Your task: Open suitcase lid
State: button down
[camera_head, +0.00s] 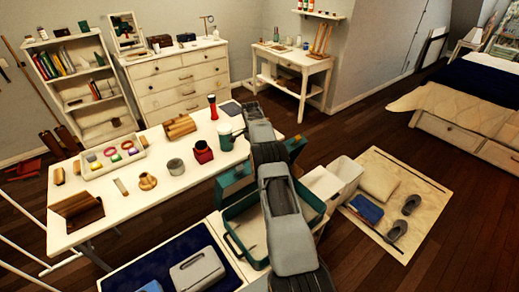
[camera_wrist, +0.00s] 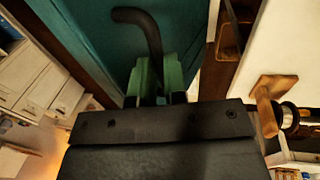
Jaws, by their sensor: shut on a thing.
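The teal suitcase (camera_head: 238,215) stands at the lower middle of the head view, with its near rim and a looped handle showing beside my arm. A teal panel (camera_head: 234,184), which looks like its lid, stands raised at the far side; my arm hides its middle. In the wrist view a teal surface (camera_wrist: 95,35) fills the upper left. My gripper (camera_wrist: 158,68) has green fingers shut on a dark curved handle (camera_wrist: 143,24) in front of that surface. The fingertips are hidden in the head view behind my arm.
A white table (camera_head: 120,212) left of the suitcase carries cups, jars and a tray. A dark blue surface with grey and blue items (camera_head: 197,272) lies in front. A white bin (camera_head: 340,178) and a mat (camera_head: 425,212) with slippers are at right. Wooden floor is clear beyond.

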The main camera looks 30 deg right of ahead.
jog(key=shift+a+f, duration=0.25)
jog(key=shift+f, duration=0.4)
jog(key=c, duration=1.5)
grip_release()
jog(key=shift+w, duration=0.1)
jog(key=shift+c, duration=0.2)
jog(key=shift+o, duration=0.8)
jog(key=shift+w, duration=0.2)
jog(key=shift+o, duration=1.1)
jog(key=shift+s+d+r, duration=0.15)
jog(key=shift+d, duration=0.05)
jog(key=s+r+b, duration=0.1)
jog(key=r, duration=0.1)
jog(key=s+a+r+b, duration=0.1)
jog(key=s+r, duration=0.1)
jog(key=r, duration=0.1)
jog(key=s+r+b, duration=0.1)
jog(key=r, duration=0.2)
jog(key=shift+s+a+r, duration=0.15)
jog(key=shift+a+r, duration=0.1)
jog(key=shift+a, duration=0.05)
jog(key=s+a+r+b, duration=0.2)
jog(key=s+a+r, duration=0.1)
jog(key=s, duration=0.5)
jog(key=shift+s+a+r+b, duration=0.15)
jog(key=shift+s+r+b, duration=0.2)
jog(key=shift+r, duration=0.4)
